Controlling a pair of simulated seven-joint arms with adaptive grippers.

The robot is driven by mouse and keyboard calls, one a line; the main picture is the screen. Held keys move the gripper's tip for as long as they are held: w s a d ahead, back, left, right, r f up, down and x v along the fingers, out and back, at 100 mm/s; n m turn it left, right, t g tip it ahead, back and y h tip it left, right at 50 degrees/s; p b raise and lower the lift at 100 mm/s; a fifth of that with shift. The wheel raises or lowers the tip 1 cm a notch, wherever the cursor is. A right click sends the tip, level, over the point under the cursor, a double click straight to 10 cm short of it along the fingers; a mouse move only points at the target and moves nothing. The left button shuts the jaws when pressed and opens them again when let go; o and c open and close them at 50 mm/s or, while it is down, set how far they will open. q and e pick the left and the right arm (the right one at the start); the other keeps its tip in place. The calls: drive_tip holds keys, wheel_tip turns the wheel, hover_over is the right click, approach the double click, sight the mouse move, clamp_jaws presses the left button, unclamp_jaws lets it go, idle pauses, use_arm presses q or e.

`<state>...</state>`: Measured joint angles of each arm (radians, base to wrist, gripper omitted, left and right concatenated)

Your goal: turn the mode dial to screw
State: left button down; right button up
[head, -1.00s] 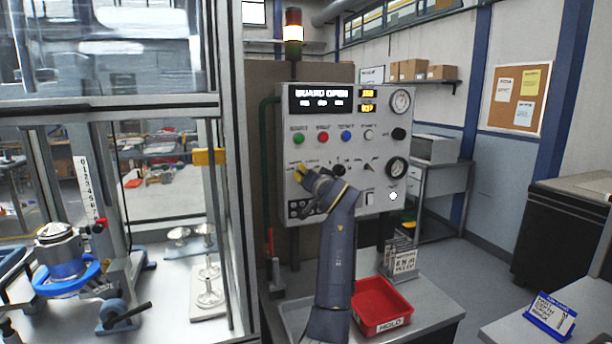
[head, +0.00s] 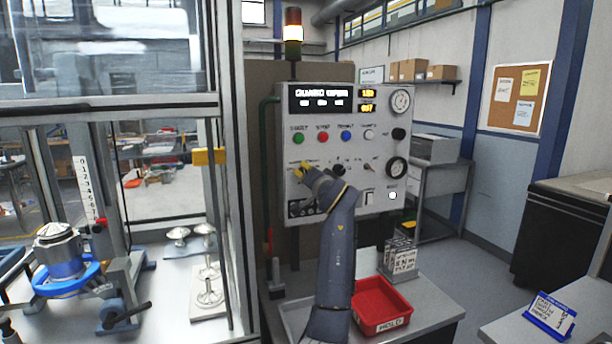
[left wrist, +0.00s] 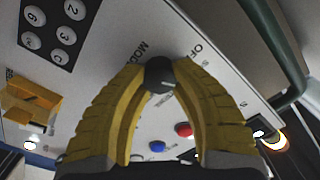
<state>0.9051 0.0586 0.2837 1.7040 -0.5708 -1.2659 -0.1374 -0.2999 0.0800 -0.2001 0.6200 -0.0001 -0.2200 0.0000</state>
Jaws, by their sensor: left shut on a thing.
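The mode dial (left wrist: 160,74) is a small dark round knob with a pale pointer line on the light grey panel (head: 378,198). "MODE" and "OFF" lettering shows beside it in the left wrist view; the other position labels are hidden or unreadable. My left gripper (head: 300,172) has reached the lower left of the panel in the head view, where its fingers hide the dial. In the left wrist view its yellow fingers (left wrist: 160,80) are shut on the dial, one on each side. My right gripper is in neither current view.
Red (left wrist: 184,129) and blue (left wrist: 157,146) buttons, a keypad (left wrist: 50,33) and a yellow blocky part (left wrist: 32,101) lie near the dial. A red bin (head: 383,305) stands on the bench below. The guarded machine's frame (head: 240,200) rises left of the panel.

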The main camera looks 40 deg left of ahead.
use_arm(q)
drive_tip(key=c, duration=1)
unclamp_jaws()
drive_tip(key=shift+r, duration=0.1)
drive_tip(key=shift+o, duration=0.2)
drive_tip(key=shift+d, duration=0.1)
drive_tip(key=v, duration=1.2)
drive_tip(key=shift+w, duration=0.15)
